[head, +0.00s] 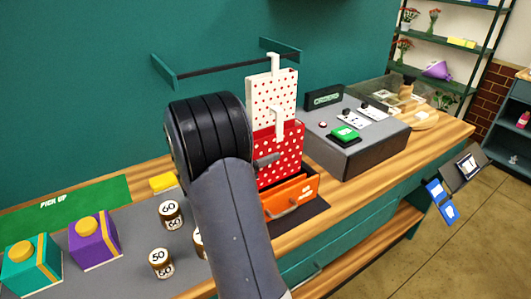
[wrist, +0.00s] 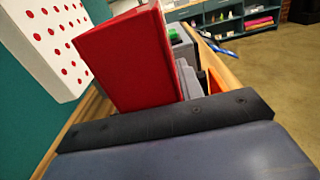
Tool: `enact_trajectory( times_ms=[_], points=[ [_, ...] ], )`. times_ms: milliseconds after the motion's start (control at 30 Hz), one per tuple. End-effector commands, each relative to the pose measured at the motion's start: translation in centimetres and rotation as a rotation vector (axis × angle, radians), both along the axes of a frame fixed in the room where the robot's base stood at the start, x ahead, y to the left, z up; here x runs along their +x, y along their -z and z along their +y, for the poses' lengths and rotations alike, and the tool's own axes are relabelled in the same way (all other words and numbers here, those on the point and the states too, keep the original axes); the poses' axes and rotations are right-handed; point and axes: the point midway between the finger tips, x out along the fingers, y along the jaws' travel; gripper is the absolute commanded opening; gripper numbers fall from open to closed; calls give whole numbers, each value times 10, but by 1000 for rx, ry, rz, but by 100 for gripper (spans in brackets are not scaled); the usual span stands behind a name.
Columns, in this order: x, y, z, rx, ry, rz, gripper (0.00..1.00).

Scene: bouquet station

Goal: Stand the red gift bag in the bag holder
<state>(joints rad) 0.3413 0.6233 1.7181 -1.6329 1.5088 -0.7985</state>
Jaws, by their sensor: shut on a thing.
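The red gift bag (head: 287,156) has white dots and a white handle. It is roughly upright in the head view, and its plain red side (wrist: 125,60) fills the middle of the wrist view. My gripper (head: 267,160) is shut on the red bag at its left part; my arm hides most of the gripper. The orange bag holder (head: 302,189) stands on a dark mat directly below the bag, and a sliver of it shows in the wrist view (wrist: 216,82). I cannot tell whether the bag's bottom is inside the holder or just above it.
A white bag with red dots (head: 270,92) is behind the red one, below the wall rail (head: 225,66). A grey counter unit (head: 350,145) stands close on the right. Gift boxes (head: 95,240) and round tokens (head: 171,213) lie left of my arm.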

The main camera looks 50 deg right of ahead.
Motion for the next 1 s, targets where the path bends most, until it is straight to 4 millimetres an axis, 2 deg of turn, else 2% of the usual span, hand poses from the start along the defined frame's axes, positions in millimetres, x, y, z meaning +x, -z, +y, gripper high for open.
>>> enact_trajectory(
  times_ms=[33, 600, 1000],
  points=[
    [0, 7, 0, 0, 0, 0, 12],
    [0, 46, 0, -1, 0, 0, 12],
    [-1, 63, 0, 11, 1, 6, 12]
  ],
)
